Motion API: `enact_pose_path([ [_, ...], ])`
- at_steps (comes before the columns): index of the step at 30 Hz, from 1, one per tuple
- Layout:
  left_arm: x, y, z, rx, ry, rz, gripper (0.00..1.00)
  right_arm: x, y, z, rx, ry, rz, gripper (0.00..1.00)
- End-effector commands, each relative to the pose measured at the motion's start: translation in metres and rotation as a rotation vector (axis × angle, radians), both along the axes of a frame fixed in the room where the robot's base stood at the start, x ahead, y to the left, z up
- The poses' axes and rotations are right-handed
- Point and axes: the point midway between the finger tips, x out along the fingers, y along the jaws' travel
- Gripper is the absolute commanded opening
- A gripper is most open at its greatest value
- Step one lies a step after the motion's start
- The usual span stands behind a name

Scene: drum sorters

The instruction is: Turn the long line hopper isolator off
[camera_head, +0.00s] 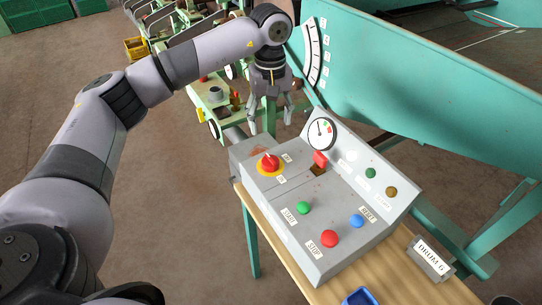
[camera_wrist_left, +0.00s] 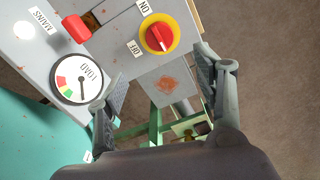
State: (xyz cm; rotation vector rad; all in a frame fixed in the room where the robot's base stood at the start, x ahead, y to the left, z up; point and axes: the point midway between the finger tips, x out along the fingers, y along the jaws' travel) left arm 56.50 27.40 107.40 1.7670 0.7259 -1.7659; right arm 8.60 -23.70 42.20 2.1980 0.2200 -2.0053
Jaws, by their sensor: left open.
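A red rotary knob on a yellow disc (camera_head: 270,164), with ON and OFF labels beside it, sits at the far left corner of a sloped grey control panel (camera_head: 333,243). I cannot read a hopper name on it. It also shows in the left wrist view (camera_wrist_left: 158,36), upper middle; which label its handle points to is unclear. My left gripper (camera_head: 271,122) points down, fingers apart and empty, beyond the knob and apart from it. In the left wrist view the fingers (camera_wrist_left: 156,68) frame the space just below the knob. My right gripper is out of sight.
The panel also holds a red lever (camera_head: 320,159), a load dial (camera_head: 321,133) and several coloured buttons. It stands on a wooden bench (camera_head: 415,282) with a DRUM 6 plate (camera_head: 430,258). A green machine wall (camera_head: 430,95) rises behind. A blue tray (camera_head: 360,297) is at the front.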

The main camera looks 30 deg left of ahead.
Motion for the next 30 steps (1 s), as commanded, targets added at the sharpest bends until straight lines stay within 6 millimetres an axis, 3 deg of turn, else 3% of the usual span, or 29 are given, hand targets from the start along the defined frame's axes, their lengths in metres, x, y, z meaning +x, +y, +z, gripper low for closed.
enact_pose_path([
  [12,-0.001,-0.001,-0.091,-0.001,0.004,0.000,0.62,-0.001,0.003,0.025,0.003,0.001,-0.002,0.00],
  [18,-0.001,-0.001,-0.124,-0.002,0.002,0.002,0.62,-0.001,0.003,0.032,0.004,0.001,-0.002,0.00],
  [24,0.000,-0.001,-0.139,-0.002,0.001,0.000,0.62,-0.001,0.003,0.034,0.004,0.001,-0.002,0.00],
  [30,0.000,-0.001,-0.142,-0.002,-0.001,0.000,0.62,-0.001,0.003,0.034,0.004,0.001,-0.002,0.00],
])
